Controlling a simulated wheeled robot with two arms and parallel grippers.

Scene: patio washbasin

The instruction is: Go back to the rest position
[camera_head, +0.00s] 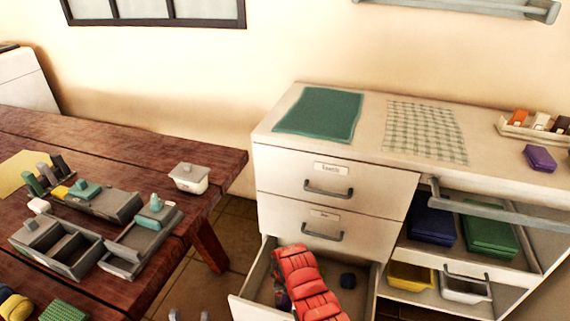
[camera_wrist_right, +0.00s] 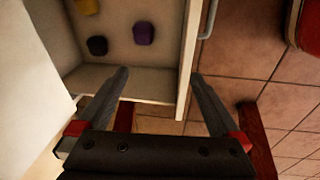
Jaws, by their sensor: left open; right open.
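My left gripper (camera_head: 188,316) shows only as two grey fingertips at the bottom edge of the head view. They stand apart with nothing visible between them, over the floor left of the open drawer. My right gripper (camera_wrist_right: 162,82) is open and empty in the right wrist view, with its fingers spread near the front wall of the open drawer (camera_wrist_right: 152,84). In the head view that drawer (camera_head: 247,309) is the lowest of the white cabinet, and my red right arm covers part of it. My right fingertips are hidden there.
The drawer holds a purple item (camera_wrist_right: 144,33), a dark item (camera_wrist_right: 97,45) and a yellow item (camera_wrist_right: 87,6). A green mat (camera_head: 320,113) and checked cloth (camera_head: 425,130) lie on the counter.

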